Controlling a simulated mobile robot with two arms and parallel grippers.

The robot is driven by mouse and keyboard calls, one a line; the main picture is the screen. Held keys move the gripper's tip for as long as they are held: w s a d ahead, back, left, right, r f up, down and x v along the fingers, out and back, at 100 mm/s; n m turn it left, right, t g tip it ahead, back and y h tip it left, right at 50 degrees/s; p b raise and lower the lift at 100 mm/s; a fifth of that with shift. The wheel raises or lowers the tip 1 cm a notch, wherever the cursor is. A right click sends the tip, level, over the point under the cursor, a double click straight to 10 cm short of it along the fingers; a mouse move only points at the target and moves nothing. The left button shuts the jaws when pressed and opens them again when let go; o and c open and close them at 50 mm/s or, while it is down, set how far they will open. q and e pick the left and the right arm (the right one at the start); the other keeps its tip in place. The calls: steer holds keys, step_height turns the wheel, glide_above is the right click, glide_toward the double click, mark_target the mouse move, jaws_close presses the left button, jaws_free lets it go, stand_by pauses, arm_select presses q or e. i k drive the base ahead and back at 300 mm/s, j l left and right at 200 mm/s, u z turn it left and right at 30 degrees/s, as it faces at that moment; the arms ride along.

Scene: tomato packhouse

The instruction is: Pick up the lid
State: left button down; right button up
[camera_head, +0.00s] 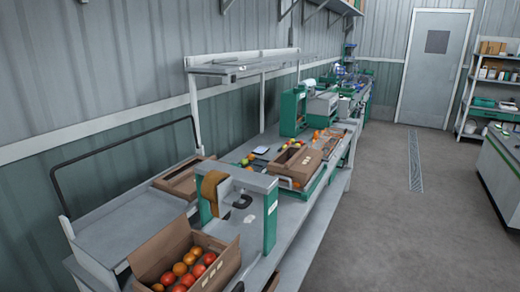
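A shallow brown cardboard piece (170,187), which looks like the lid, lies on the bench behind the green-and-grey taping machine. The machine hides part of its right side, so I cannot tell for certain that it is the lid. An open cardboard box (222,272) of red and orange tomatoes stands in front, at the bottom of the view, with its flaps up. Neither of my grippers is in view.
The taping machine (270,222) with a brown tape roll stands between box and lid. Further along the bench are another cardboard box (308,168), loose tomatoes and green machines (292,112). An overhead shelf (235,66) runs above. The floor (390,225) at right is clear.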

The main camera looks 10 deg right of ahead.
mark_target(294, 161)
steer(key=i+l+u, duration=0.1)
steer(key=l, duration=0.3)
steer(key=i+l+u, duration=0.1)
steer(key=l, duration=0.35)
steer(key=i+l, duration=0.25)
steer(key=l, duration=0.2)
steer(key=i+l+u, duration=0.15)
steer(key=l, duration=0.25)
steer(key=i+l+u, duration=0.1)
steer(key=l, duration=0.35)
